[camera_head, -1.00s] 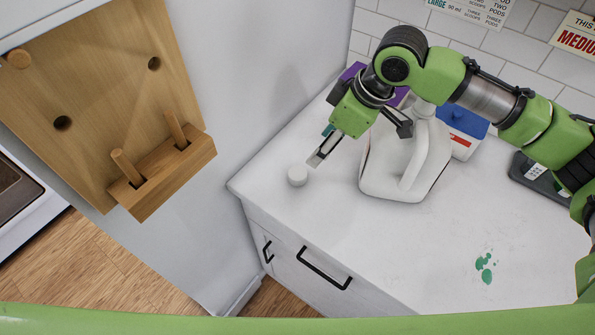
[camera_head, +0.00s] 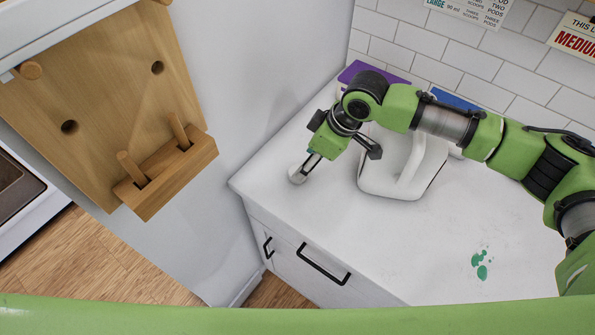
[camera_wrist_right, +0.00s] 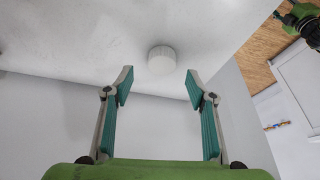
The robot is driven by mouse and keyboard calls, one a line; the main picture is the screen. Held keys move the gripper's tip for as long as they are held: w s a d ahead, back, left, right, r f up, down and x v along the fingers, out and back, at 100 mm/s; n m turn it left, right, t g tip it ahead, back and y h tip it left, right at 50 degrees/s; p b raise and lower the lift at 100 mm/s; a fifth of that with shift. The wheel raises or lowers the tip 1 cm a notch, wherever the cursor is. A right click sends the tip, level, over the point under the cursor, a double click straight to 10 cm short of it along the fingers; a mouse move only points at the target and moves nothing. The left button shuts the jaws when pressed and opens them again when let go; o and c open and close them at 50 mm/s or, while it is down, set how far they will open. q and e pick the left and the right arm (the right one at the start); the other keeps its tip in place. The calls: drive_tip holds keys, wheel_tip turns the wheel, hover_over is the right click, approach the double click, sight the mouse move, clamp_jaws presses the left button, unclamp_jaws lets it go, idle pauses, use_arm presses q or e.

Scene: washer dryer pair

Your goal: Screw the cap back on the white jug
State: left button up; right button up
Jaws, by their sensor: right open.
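The white cap (camera_head: 297,174) lies on the white counter near its left front corner. My right gripper (camera_head: 335,165) is just beside and above it, and one finger partly covers the cap in the head view. In the right wrist view the cap (camera_wrist_right: 162,60) shows just beyond the open, empty fingers (camera_wrist_right: 158,85), roughly centred between them. The white jug (camera_head: 375,180) stands on the counter to the right of the cap, its handle toward the front. My right arm hides the top of the jug. My left gripper is not in view.
A purple box (camera_head: 352,72) and a blue box (camera_head: 455,101) stand behind the jug, partly hidden by my arm. A wooden pegboard (camera_head: 100,100) is at the left. The front middle of the counter is clear.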

drive_tip(key=shift+f, duration=0.1)
drive_tip(key=p+x, duration=0.2)
drive_tip(key=x, duration=0.2)
drive_tip(key=shift+s+a+f, duration=0.1)
drive_tip(key=shift+s+f, duration=0.05)
drive_tip(key=shift+f, duration=0.05)
drive_tip(key=shift+a+f, duration=0.1)
drive_tip(key=shift+f, duration=0.2)
drive_tip(key=shift+c, duration=0.2)
drive_tip(key=c, duration=0.8)
